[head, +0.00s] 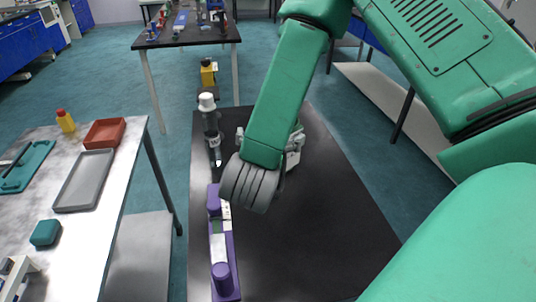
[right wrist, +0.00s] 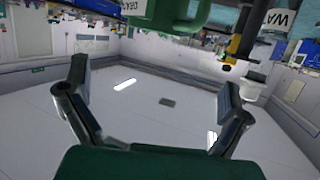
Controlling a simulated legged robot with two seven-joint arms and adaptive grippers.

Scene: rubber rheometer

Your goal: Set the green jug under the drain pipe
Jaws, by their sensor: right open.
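My right arm comes in from the right in the head view and reaches over the black table (head: 310,220); its gripper cannot be made out there. In the right wrist view my right gripper (right wrist: 152,78) has its two fingers spread wide, with nothing between them. A green shape (right wrist: 172,14) with a white lettered label is cut off by the top edge of that view; it may be the green jug, but I cannot tell. No jug shows clearly in the head view. I cannot identify the drain pipe for certain. My left gripper is out of view.
On the black table, a purple device (head: 222,255) and a dark, white-capped cylinder (head: 208,118) stand along the left side. A pale grey part (head: 295,148) shows behind my arm. The left bench holds a grey tray (head: 84,180) and a red-brown tray (head: 104,133). The table's front right is bare.

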